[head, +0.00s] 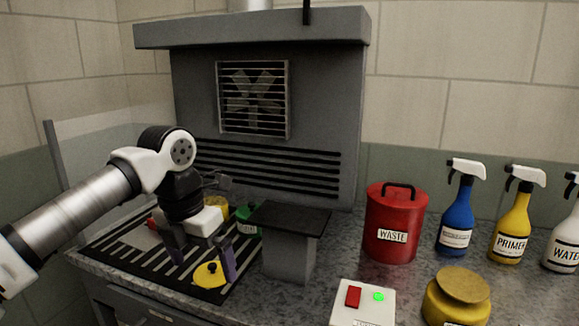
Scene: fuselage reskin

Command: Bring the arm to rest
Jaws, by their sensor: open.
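My gripper (203,255) is in the head view at the left. It points down over the black slatted grate (135,268) of the bench, with its two dark purple-grey fingers apart. A yellow round piece with a small dark knob (210,274) shows low beside and partly behind the right finger. I see nothing held between the fingers. My arm reaches in from the left edge, and the wrist hides part of the grate and the things behind it.
A grey stand with a dark top (290,217) is close right of my gripper. A green-topped container (246,219) stands behind. Further right are a red waste can (393,222), a switch box (362,303), a yellow jar (456,299) and several spray bottles. A clear panel (105,160) stands at left.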

